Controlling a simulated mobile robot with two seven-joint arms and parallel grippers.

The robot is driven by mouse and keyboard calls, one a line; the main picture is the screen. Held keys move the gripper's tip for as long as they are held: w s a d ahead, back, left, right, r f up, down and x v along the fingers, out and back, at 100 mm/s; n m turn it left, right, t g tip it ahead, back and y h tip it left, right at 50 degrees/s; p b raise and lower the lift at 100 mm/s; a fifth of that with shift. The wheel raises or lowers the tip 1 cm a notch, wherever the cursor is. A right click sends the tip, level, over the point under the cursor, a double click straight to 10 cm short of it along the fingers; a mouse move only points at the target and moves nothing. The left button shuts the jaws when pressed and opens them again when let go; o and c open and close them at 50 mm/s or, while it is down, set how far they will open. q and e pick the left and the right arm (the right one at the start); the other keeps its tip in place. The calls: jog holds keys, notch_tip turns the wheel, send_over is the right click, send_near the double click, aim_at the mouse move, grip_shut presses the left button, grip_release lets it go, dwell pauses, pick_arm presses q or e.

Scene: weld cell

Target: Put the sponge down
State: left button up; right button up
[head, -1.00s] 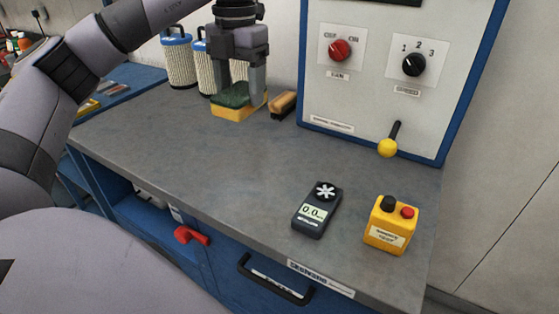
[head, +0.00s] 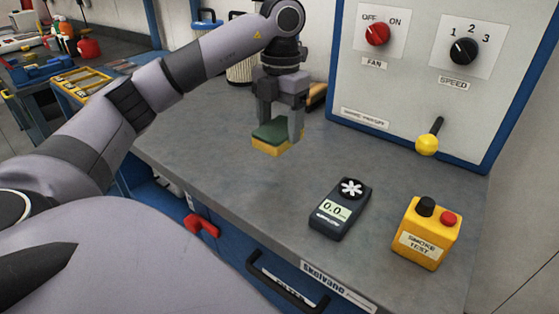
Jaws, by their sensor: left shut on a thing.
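The sponge (head: 272,147) has a yellow body and a dark green top. It is in the head view, left of centre, over the grey worktop (head: 215,146). My left gripper (head: 279,128) points down from above and is shut on the sponge, with a finger at each side. I cannot tell whether the sponge's underside touches the worktop or is just above it. My right gripper is not in view.
A wooden-backed brush (head: 317,96) lies behind the sponge by the control panel (head: 356,90). A dark handheld meter (head: 340,209) and a yellow smoke test box (head: 427,232) stand at right. Filter cartridges (head: 239,70) stand behind my arm. The worktop left of the meter is clear.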

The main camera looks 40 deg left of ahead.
aim_at(280, 126)
pick_arm(q)
jog(key=shift+f, duration=3.45)
jog(key=shift+f+b, duration=0.1)
jog(key=shift+b, duration=0.2)
jog(key=o, duration=1.4)
jog(key=r+p, duration=0.1)
jog(key=r, duration=0.3)
jog(key=r+p, duration=0.1)
jog(key=r, duration=0.3)
jog(key=r+p, duration=0.1)
jog(key=r, duration=0.3)
jog(key=shift+w+r, duration=0.15)
jog(key=shift+w, duration=0.1)
